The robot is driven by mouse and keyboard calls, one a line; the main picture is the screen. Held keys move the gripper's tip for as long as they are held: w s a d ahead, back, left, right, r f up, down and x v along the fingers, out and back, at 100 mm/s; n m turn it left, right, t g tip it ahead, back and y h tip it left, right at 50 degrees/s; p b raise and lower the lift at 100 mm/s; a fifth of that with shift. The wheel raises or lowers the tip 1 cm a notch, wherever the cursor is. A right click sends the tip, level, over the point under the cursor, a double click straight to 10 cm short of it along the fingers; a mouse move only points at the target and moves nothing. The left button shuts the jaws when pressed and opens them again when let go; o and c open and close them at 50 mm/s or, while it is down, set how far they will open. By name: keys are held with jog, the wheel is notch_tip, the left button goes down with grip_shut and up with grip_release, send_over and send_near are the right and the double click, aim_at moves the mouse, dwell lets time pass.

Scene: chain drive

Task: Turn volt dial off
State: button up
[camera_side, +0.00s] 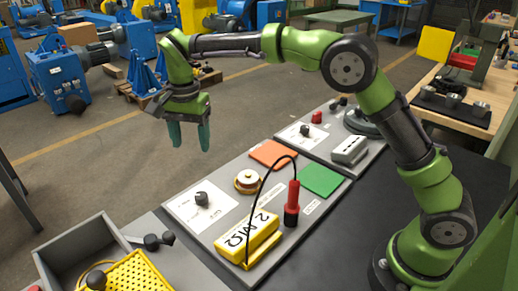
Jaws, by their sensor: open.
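A dark dial knob (201,198) sits on a white square plate at the left of the near grey panel. A second dark dial knob (305,131) sits on a white plate on the far panel. The lettering by both is too small to read, so I cannot tell which is the volt dial. My gripper (190,146) is open and empty, with its green fingers pointing down. It hangs in the air, above and slightly left of the near knob in the picture, apart from both knobs.
A yellow meter box (247,240) with a black cable and a red probe (292,203) stand on the near panel. Orange (273,152) and green (321,180) pads and a round brass-coloured part (248,181) lie behind. A grey bin (75,250) is at lower left.

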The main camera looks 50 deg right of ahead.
jog(key=m, duration=0.1)
send_near(201, 195)
notch_tip(201, 195, down, 9)
jog(key=shift+w+f, duration=0.1)
jog(key=shift+w, duration=0.05)
dwell(0.3)
jog(key=c, duration=1.1)
jog(key=shift+o, duration=0.2)
